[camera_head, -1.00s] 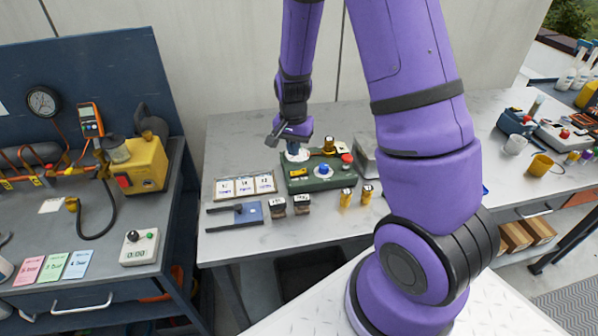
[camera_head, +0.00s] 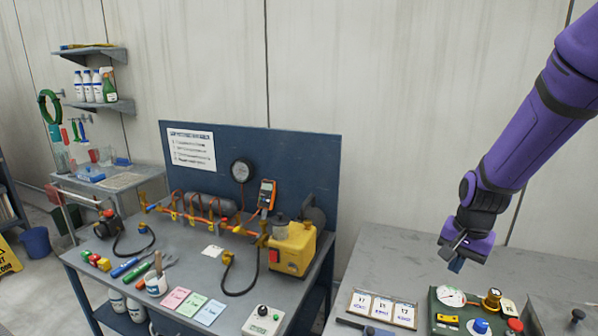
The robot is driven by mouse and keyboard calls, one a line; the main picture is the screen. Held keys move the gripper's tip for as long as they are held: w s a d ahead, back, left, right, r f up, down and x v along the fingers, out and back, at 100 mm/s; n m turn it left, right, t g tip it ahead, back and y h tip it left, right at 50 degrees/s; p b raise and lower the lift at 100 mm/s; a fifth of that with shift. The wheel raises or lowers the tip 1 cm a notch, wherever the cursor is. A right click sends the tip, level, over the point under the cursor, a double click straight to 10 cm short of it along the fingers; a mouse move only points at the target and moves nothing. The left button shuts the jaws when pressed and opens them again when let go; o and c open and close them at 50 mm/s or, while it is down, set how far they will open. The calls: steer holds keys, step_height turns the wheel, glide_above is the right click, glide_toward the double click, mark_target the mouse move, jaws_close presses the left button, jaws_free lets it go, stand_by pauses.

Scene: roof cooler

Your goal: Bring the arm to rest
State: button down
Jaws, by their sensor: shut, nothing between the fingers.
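My purple arm comes in from the right edge and reaches down to the left. My gripper (camera_head: 455,264) hangs over the grey workbench (camera_head: 395,258) at the right, with its fingers pointing down. It is shut with nothing in it. It looks to be above and just behind a green box (camera_head: 444,318) with a white dial (camera_head: 451,297), a blue knob (camera_head: 479,326) and a brass fitting (camera_head: 491,299). The dial is uncovered and the gripper appears clear of it. The lower part of my arm is out of view.
Three framed cards (camera_head: 382,308) lie left of the green box. A second bench (camera_head: 195,268) at the left holds a yellow pump (camera_head: 292,250), hoses, a meter (camera_head: 266,194) and coloured cards. Wall shelves (camera_head: 95,107) hold bottles. Air around the gripper looks free.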

steer(key=s+a+r+n+t, duration=0.2)
steer(key=s+r+n, duration=0.2)
steer(key=s+r, duration=0.6)
steer(key=s+a+r+n+t, duration=0.2)
steer(key=s+r+n, duration=0.2)
steer(key=s+r, duration=0.7)
steer(key=shift+s+a+r, duration=0.15)
steer(key=shift+s+a, duration=0.05)
steer(key=shift+s, duration=0.2)
